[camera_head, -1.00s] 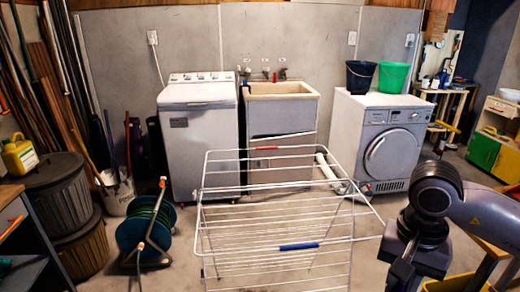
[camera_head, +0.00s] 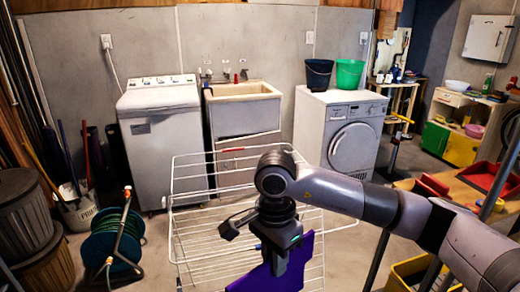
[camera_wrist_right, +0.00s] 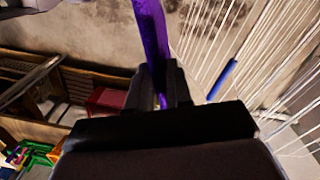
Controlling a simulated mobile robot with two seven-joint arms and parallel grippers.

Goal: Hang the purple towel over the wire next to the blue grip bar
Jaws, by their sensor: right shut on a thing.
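The purple towel (camera_head: 304,252) hangs from my right gripper (camera_head: 290,268) over the near right part of the white wire drying rack (camera_head: 172,208). In the right wrist view, my right gripper (camera_wrist_right: 163,88) is shut on the towel (camera_wrist_right: 150,30), a narrow purple strip between the fingers. The blue grip bar (camera_wrist_right: 222,80) lies on the rack wires just right of the fingers there, apart from them. In the head view, only a bit of the bar (camera_head: 257,247) shows beside the gripper. The fingertips are hidden in the head view. My left gripper is out of view.
A washing machine (camera_head: 160,150), a sink (camera_head: 243,115) and a dryer (camera_head: 340,130) stand behind the rack. A hose reel (camera_head: 112,245) is at the left. A wooden bench with red bins (camera_head: 490,178) and a yellow crate (camera_head: 408,275) are at the right.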

